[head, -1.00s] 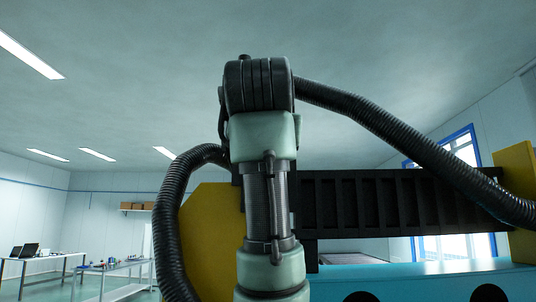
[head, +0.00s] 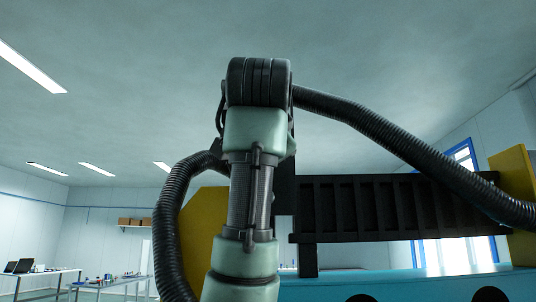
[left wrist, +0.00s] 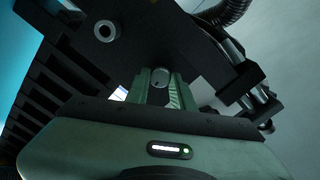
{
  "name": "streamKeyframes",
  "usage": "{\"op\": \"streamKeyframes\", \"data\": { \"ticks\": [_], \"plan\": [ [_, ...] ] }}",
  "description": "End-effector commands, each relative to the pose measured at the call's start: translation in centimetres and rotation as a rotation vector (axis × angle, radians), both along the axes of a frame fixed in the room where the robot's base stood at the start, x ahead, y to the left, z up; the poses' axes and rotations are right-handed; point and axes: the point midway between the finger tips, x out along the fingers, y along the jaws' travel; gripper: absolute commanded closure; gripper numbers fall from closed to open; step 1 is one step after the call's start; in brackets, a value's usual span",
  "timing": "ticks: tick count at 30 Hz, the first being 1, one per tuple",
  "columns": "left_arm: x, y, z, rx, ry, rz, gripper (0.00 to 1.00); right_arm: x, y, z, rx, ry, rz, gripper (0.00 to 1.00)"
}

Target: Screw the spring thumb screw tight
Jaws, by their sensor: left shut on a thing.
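In the left wrist view my left gripper (left wrist: 160,84) reaches up to the underside of a dark fixture. Its two pale green fingers are shut on the spring thumb screw (left wrist: 160,76), a small grey round part between the fingertips. The fingers and the dark fixture hide most of the screw, so its spring and its depth cannot be told. In the head view my arm stands in front of the fixture, and neither the gripper nor the screw shows there. My right gripper is in neither view.
A black ribbed beam (head: 395,204) spans between yellow end plates (head: 515,190) above a light blue base (head: 440,284). In the left wrist view a grey ring (left wrist: 107,31) sits on the dark fixture close to my fingers. Work tables (head: 40,281) stand far left.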

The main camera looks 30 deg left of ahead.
Motion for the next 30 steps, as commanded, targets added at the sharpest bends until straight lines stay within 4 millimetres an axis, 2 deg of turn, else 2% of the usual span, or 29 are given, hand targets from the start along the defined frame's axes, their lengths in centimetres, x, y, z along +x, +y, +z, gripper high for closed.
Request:
{"op": "streamKeyframes", "data": {
  "ticks": [9,23,24,26,30],
  "plan": [
    [-0.16,0.1,0.32,0.086,0.041,0.002,1.0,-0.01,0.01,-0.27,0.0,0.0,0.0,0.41],
    [-0.14,0.08,0.34,0.097,0.048,0.002,1.0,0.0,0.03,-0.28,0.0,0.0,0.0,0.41],
    [-0.14,0.09,0.33,0.097,0.048,0.002,0.74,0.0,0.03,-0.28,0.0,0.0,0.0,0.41],
    [-0.13,0.09,0.3,0.097,0.049,0.001,0.57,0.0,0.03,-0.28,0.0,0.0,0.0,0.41],
    [-0.09,0.06,0.2,0.096,0.051,0.001,0.55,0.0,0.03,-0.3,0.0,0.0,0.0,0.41]
  ]
}}
